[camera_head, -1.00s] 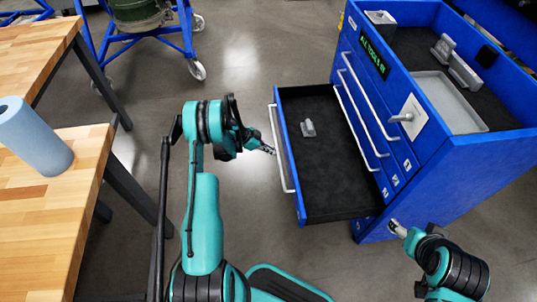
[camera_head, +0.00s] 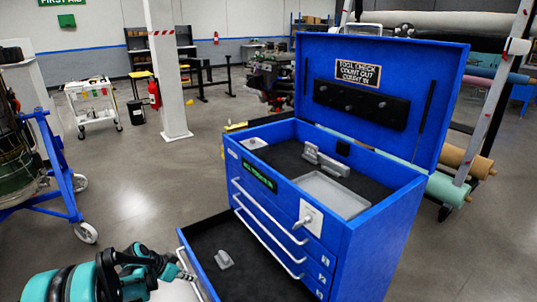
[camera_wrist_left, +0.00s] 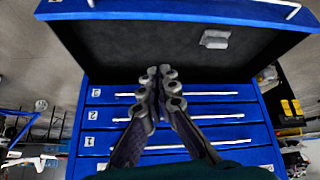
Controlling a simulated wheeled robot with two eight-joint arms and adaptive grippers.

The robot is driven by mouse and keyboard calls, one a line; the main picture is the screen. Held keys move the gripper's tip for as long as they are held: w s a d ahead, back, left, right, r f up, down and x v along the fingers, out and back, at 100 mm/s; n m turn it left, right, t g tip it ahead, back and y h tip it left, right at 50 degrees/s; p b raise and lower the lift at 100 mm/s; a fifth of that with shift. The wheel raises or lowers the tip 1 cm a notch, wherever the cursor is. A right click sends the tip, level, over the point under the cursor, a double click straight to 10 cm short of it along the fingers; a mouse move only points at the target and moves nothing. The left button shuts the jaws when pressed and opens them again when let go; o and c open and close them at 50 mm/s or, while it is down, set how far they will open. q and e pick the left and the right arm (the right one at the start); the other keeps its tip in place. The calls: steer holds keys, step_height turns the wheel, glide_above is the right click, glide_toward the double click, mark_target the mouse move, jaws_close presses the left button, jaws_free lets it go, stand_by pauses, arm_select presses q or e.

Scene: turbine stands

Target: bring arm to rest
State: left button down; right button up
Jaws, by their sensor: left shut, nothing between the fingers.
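My left arm enters the head view at the bottom left. Its gripper (camera_head: 184,271) is at the outer side of the open drawer's front, close to the handle. I cannot tell whether it touches the handle. In the left wrist view the two fingers of this gripper (camera_wrist_left: 160,78) are together with nothing between them. The open drawer (camera_head: 255,272) of the blue tool chest (camera_head: 375,245) has a dark lining and holds a small grey part (camera_head: 224,260), which also shows in the left wrist view (camera_wrist_left: 214,39). My right gripper is out of view.
The chest's lid (camera_head: 440,90) stands open; a grey tray (camera_head: 335,194) and grey metal parts (camera_head: 325,160) lie on top. A blue wheeled stand (camera_head: 55,165) is at the left. A white column (camera_head: 167,70) and white cart (camera_head: 92,103) stand behind. Floor between is clear.

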arm_select(q)
steer(key=s+d+r+n+y, duration=0.1)
steer(key=s+d+r+n, duration=0.15)
steer(key=s+r, duration=0.35)
steer(key=s+d+r+n+y, duration=0.1)
steer(key=s+d+r+y, duration=0.1)
steer(key=s+d+r, duration=0.4)
steer(key=s+r+n+t+y, duration=0.1)
steer(key=s+r+n, duration=0.1)
steer(key=s, duration=0.5)
steer(key=s+d+r+n+t, duration=0.1)
steer(key=s+n, duration=0.1)
steer(key=s, duration=0.6)
steer(key=shift+d+r+y, duration=0.3)
steer(key=shift+r+y, duration=0.05)
steer(key=shift+y, duration=0.05)
